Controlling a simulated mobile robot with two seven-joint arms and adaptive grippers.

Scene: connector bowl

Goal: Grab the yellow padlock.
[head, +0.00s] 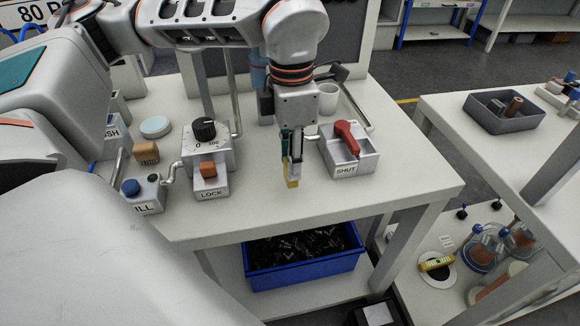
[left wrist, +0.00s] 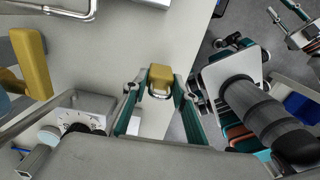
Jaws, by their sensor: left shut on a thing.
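The yellow padlock (head: 293,183) is at the fingertips of my left gripper (head: 292,158) in the head view, over the front part of the white table. The left wrist view shows the padlock (left wrist: 160,74) between the two teal fingertips of my left gripper (left wrist: 160,88), with a metal shackle at its near end. The gripper is shut on it. The fingers hide part of the padlock in the head view, and I cannot tell how far it is above the table.
A grey box with a red handle marked SHUT (head: 345,168) stands close to the right of the gripper. A LOCK block (head: 211,186) and a dial box (head: 222,152) stand to the left. The front tabletop is bare. A blue bin (head: 256,283) is below.

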